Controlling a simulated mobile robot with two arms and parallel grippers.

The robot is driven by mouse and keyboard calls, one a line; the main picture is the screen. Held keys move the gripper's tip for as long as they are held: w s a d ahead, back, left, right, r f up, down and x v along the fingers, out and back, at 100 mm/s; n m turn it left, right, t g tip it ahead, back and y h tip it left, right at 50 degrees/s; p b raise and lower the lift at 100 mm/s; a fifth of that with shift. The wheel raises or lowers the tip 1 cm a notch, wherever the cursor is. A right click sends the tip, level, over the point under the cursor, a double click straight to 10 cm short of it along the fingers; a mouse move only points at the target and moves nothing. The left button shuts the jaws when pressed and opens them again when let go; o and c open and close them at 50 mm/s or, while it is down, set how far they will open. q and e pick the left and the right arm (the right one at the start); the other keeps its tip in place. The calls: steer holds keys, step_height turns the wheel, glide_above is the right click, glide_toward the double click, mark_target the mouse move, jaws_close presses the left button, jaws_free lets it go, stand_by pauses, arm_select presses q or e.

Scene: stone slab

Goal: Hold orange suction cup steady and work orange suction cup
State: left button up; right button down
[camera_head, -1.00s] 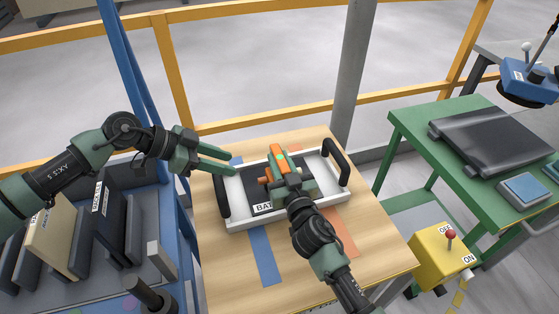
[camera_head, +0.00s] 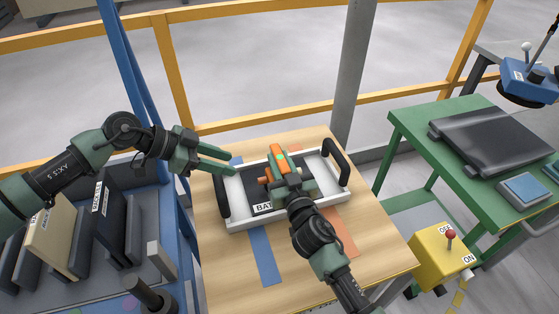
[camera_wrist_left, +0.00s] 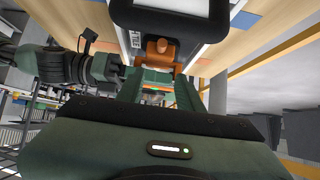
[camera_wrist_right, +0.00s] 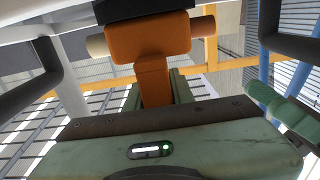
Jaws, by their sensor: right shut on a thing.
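My right gripper (camera_head: 287,180) is shut on the suction cup's stem, as the right wrist view shows with the orange body (camera_wrist_right: 150,40) above the fingers (camera_wrist_right: 155,88). My left gripper (camera_head: 234,163) is open and empty over the tray's left end, beside the left handle and apart from the cup. In the left wrist view the orange cup (camera_wrist_left: 160,56) shows beyond its spread fingers (camera_wrist_left: 160,88). The cup's underside is hidden.
The tray rests on a wooden table (camera_head: 222,270) with blue and orange strips. A blue rack (camera_head: 70,285) with upright panels stands left. A green table (camera_head: 410,145) with a black case and a yellow switch box (camera_head: 440,258) stand right. Yellow rails run behind.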

arm_select(q)
jaws_close()
steer(key=m, duration=0.6)
steer(key=a+m, duration=0.1)
steer(key=m, duration=0.2)
steer(key=shift+s+f, duration=0.2)
steer(key=shift+f, duration=0.05)
steer(key=m, duration=0.4)
steer(key=shift+s+a+f+m+y, duration=0.1)
steer(key=shift+a+f+m+y, duration=0.05)
steer(key=shift+a+m+y, duration=0.15)
steer(key=m, duration=0.4)
steer(key=shift+s+a+f, duration=0.1)
steer(key=shift+a, duration=0.15)
